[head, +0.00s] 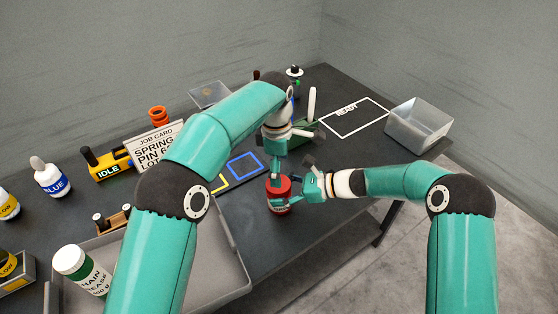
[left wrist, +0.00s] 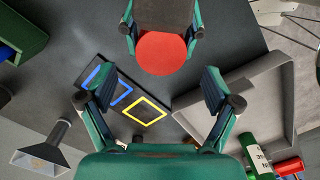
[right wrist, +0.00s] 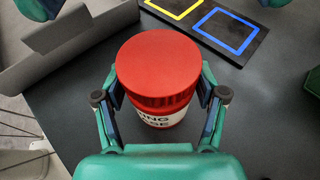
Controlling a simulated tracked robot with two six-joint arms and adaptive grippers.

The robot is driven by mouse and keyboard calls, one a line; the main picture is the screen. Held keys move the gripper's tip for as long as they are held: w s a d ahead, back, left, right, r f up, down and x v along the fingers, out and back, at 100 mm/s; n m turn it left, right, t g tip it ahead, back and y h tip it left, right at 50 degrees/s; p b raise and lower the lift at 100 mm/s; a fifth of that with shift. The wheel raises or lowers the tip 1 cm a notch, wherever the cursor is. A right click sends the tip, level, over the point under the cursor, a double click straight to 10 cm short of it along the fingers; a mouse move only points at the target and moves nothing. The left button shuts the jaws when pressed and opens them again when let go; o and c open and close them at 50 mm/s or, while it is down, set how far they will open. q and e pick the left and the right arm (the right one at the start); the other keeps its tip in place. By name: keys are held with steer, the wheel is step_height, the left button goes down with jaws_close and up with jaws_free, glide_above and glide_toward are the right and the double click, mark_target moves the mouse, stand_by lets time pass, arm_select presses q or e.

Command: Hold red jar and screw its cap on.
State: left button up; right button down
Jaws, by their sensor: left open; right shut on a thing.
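The red jar (head: 280,196) stands on the dark table in front of the coloured squares, with a white label partly showing in the right wrist view (right wrist: 162,118). Its ribbed red cap (right wrist: 158,66) sits level on top; I cannot tell how far it is threaded. My right gripper (head: 303,188) is shut on the jar's body from the right, below the cap. My left gripper (head: 278,167) is open and empty, pointing down close to the jar. In the left wrist view the cap (left wrist: 162,54) lies beyond its spread fingers (left wrist: 155,95).
A mat with a blue square (head: 244,166) and a yellow square lies behind the jar. A grey tray (head: 240,280) is at front left. A clear bin (head: 420,125) and the READY outline (head: 354,118) are at back right. A job card (head: 157,145) and bottles stand left.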

arm_select(q)
steer(key=shift+d+f, duration=0.1)
steer(key=shift+f, duration=2.7)
steer(key=c, duration=1)
steer(key=o, duration=1.1)
steer(key=shift+r, duration=2.3)
